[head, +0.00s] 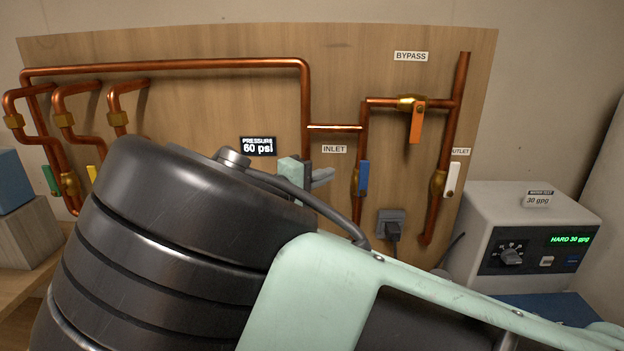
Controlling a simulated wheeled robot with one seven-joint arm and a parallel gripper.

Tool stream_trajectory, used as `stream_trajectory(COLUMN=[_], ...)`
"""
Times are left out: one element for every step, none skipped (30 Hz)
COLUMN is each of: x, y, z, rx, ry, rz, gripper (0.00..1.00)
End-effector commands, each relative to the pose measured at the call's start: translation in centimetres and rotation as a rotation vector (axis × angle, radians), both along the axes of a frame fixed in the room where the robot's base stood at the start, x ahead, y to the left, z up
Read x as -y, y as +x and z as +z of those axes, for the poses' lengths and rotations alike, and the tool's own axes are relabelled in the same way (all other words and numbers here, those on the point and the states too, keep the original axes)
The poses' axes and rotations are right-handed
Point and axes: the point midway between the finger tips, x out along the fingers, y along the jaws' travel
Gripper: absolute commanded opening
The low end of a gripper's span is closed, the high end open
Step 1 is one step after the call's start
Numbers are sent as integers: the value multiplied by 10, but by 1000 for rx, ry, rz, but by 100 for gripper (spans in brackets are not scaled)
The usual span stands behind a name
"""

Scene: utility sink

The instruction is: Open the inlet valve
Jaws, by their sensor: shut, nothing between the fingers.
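The inlet valve has a blue lever handle (363,177) on a vertical copper pipe, just right of and below the INLET label (334,149). The blue handle points up and down, in line with its pipe. A bit of the valve's brass body shows at the handle's left edge. My gripper (326,176) is just left of the blue handle, with its grey fingers pointing right towards it. The fingers are shut and empty, and a small gap shows between them and the handle. My own arm hides the lower left of the board.
An orange bypass handle (416,122) hangs down at upper right. A white outlet handle (452,180) is right of the blue one. A grey socket with a plug (392,224) sits below. A control box (520,240) reading HARD 30 gpg stands at right. A pressure display (258,146) reads 60 psi.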

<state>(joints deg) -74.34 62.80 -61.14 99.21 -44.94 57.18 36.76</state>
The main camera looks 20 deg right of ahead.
Motion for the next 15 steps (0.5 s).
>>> stream_trajectory(x=[-8,-11,-16,-21,-26,-32,-37,-41,-48,-52,-56,-62,-66,-69,-72], y=[-4,-6,-8,-11,-13,-16,-18,-20,-24,-26,-28,-31,-33,-34,-36], z=[-4,-4,-4,-4,-4,-5,-5,-5,-5,-5,-5,-4,-4,-4,-4], rx=[1,2,0,1,1,1,1,1,1,1,1,1,1,1,0], ry=[3,3,4,4,4,4,3,3,3,4,4,4,4,4,2], rz=[4,2,3,3,3,4,4,5,4,3,3,3,4,3,1], gripper=[0,0,0,0,0,0,0,0,0,0,0,0,0,0,0])
